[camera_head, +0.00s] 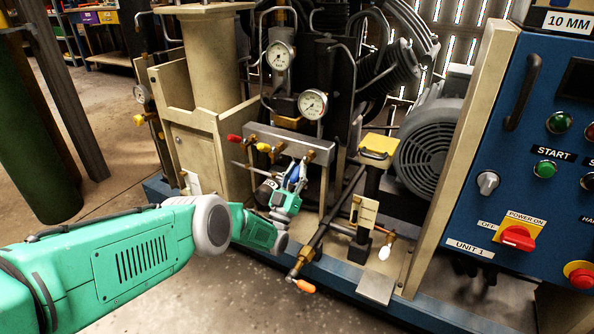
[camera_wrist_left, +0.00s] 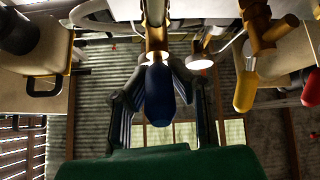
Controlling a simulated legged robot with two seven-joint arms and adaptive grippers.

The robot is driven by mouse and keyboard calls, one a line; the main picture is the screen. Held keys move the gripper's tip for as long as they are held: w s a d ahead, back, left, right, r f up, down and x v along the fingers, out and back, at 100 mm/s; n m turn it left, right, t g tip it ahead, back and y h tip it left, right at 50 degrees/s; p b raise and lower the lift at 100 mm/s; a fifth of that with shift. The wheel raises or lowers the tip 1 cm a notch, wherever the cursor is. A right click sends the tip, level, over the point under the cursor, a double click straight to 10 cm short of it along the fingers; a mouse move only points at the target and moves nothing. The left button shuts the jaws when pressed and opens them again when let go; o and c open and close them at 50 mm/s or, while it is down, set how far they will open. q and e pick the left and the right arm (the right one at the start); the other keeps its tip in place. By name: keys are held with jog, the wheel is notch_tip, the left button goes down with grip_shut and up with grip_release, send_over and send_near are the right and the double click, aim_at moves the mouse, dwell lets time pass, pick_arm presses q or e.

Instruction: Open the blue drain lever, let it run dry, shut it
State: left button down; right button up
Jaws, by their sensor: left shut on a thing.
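The blue drain lever (camera_wrist_left: 159,94) sits in the middle of the left wrist view, hanging from a brass valve (camera_wrist_left: 155,45). My left gripper (camera_wrist_left: 160,100) has a finger on each side of the lever and is shut on it. In the head view my left gripper (camera_head: 292,182) is below the grey manifold bar, and a bit of the blue lever (camera_head: 295,172) shows between its fingers. The lever's far side is hidden by the gripper. My right gripper is in neither view.
Red (camera_head: 234,138) and yellow (camera_head: 263,147) handles are on the manifold (camera_head: 290,142) close by. An orange-tipped lever (camera_head: 306,286) sticks out at the front. Gauges (camera_head: 313,103) stand above. The blue control panel (camera_head: 535,150) is at the right. Open floor lies in front.

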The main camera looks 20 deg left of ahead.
pick_arm(q)
jog(key=shift+f+t, duration=0.3)
jog(key=shift+f, duration=0.2)
dwell(0.3)
jog(key=c, duration=1.4)
grip_release()
jog(key=shift+o, duration=0.2)
jog(key=shift+a+r, duration=0.1)
jog(key=v, duration=1.2)
